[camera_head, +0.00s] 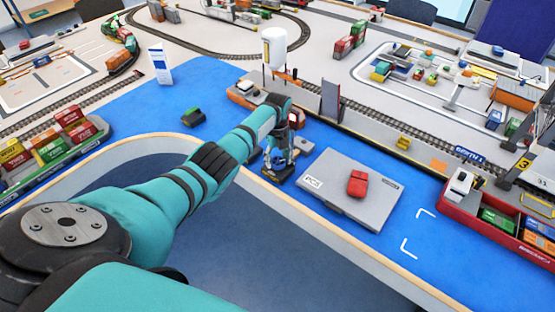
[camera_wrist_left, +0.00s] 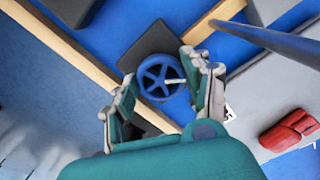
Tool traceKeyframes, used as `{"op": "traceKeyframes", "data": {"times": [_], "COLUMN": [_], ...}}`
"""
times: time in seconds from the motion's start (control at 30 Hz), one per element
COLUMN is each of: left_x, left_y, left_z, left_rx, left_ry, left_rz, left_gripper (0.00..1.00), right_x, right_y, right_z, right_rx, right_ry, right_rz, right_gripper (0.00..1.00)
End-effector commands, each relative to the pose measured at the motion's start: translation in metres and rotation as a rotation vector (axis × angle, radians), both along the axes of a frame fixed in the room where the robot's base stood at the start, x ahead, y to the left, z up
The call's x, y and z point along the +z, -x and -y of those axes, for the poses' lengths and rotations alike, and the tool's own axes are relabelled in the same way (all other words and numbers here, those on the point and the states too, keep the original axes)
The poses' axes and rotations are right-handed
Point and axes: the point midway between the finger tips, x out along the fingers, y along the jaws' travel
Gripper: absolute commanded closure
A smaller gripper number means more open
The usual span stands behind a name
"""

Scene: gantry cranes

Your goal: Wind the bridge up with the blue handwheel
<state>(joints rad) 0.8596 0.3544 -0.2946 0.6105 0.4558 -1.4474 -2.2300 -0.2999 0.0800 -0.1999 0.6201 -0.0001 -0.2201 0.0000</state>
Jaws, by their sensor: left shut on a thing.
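The blue handwheel (camera_wrist_left: 147,92) is in the middle of the left wrist view, a spoked ring with a pale peg, over a dark base plate (camera_wrist_left: 146,45). My left gripper (camera_wrist_left: 160,68) has one finger on each side of the wheel and is shut on it. In the head view my left gripper (camera_head: 280,158) reaches down at the wheel on the blue table, and hides much of it. I cannot tell for certain which part is the bridge; a grey upright panel (camera_head: 331,101) stands by the track behind. My right gripper is not in view.
A grey flat box (camera_head: 340,208) with a red car (camera_head: 357,184) lies right of the wheel. A white tank (camera_head: 274,48) stands behind it.

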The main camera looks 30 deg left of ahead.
Motion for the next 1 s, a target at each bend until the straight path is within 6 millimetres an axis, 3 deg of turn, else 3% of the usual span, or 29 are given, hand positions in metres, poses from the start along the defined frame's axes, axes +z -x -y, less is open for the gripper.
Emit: {"op": "traceKeyframes", "data": {"times": [0.67,0.7,0.87,1.0], "left_x": [0.0014,0.0014,0.0010,0.0006], "left_y": [-0.0014,-0.0015,-0.0011,-0.0007], "left_z": [-0.0001,-0.0002,-0.0001,0.0000], "left_rx": [-0.068,-0.068,-0.067,-0.066], "left_ry": [-0.001,-0.001,-0.001,0.000], "left_rz": [0.004,0.004,0.003,0.001], "left_gripper": [0.82,0.48,0.27,0.26], "right_x": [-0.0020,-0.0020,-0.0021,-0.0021], "right_y": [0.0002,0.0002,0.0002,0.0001], "right_z": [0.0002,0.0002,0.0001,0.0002], "right_rx": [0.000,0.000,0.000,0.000], "right_ry": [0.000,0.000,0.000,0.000], "right_rz": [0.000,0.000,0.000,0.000], "right_gripper": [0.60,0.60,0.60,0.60]}}
